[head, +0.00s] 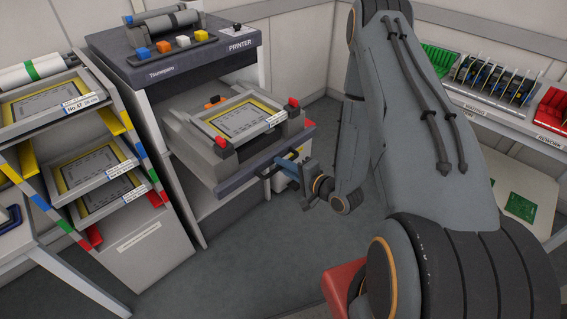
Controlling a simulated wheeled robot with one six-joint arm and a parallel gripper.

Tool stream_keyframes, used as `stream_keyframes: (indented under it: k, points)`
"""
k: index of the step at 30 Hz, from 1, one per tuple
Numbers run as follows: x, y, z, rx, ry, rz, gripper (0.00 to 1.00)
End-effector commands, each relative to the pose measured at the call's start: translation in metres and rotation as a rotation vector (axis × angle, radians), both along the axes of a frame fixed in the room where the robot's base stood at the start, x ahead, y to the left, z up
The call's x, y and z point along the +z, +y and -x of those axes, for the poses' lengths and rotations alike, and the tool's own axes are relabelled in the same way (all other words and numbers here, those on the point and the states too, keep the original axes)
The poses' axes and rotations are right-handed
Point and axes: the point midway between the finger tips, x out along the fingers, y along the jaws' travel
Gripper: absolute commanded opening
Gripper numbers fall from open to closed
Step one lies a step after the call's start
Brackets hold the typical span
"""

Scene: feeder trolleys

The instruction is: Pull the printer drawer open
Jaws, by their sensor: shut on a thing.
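The printer (190,58) stands left of centre, with a dark top labelled PRINTER. Its drawer (208,184) sticks out from the front, below the top. A framed sheet (247,119) with a yellow border lies in the drawer, with red blocks at its near corners. My gripper (280,168) is at the drawer's dark front, at its handle (268,174). It is shut on the handle. The fingertips are small and partly hidden, so their exact contact does not show clearly.
A rack of framed sheets (140,235) stands close on the printer's left. At right, a shelf (490,110) holds green, dark and red items above a pale table (530,190) with green boards. The grey floor (245,265) before the drawer is clear. A red object (340,290) is at the bottom.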

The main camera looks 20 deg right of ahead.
Motion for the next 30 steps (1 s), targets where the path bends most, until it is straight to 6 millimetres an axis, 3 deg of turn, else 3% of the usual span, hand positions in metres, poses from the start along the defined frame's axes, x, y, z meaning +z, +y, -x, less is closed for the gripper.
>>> stream_keyframes:
  k: [6, 7, 8, 19, 30]
  points:
    - [0.0, 0.0, 0.0, 0.0, 0.001, 0.0, 0.0]
    - [0.0, -0.001, 0.0, -0.001, 0.001, 0.001, 0.17]
    - [0.0, -0.001, 0.0, -0.001, 0.001, 0.001, 0.2]
    - [0.001, -0.004, 0.005, -0.003, 0.001, 0.001, 0.2]
    - [0.011, -0.029, 0.052, -0.004, 0.001, -0.001, 0.2]
